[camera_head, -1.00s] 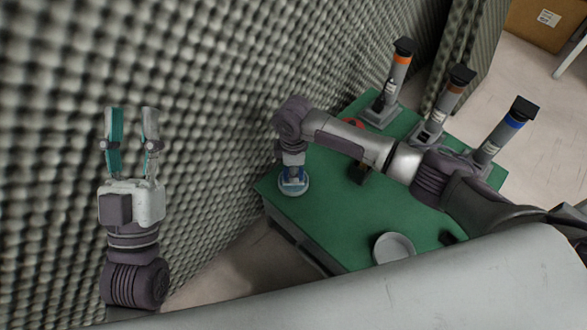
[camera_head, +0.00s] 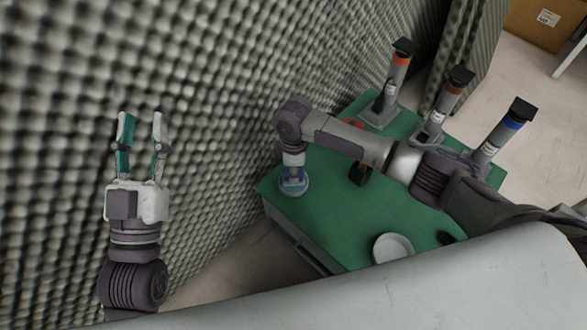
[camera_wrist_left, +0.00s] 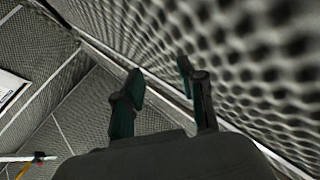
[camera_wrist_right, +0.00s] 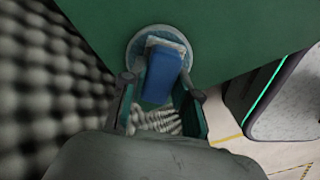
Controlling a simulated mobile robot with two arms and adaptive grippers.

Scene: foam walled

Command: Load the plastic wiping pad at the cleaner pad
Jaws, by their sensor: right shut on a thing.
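A blue block (camera_wrist_right: 162,72), which looks like the plastic wiping pad, is at a round pale disc (camera_wrist_right: 133,50) on the green table's near-left corner. The disc also shows in the head view (camera_head: 303,187). My right gripper (camera_head: 293,180) reaches down over the disc, its fingers on either side of the blue block and shut on it; its fingers also show in the right wrist view (camera_wrist_right: 158,88). I cannot tell whether the block touches the disc. My left gripper (camera_head: 142,118) is open and empty, raised in front of the foam wall, away from the table.
The green table (camera_head: 345,225) also holds a white round dish (camera_head: 393,248), a dark block (camera_head: 359,173) and a red item (camera_head: 352,124). Grey posts with orange (camera_head: 392,85), brown (camera_head: 446,103) and blue (camera_head: 502,131) bands stand along its far edge. The foam wall (camera_head: 220,90) is close on the left.

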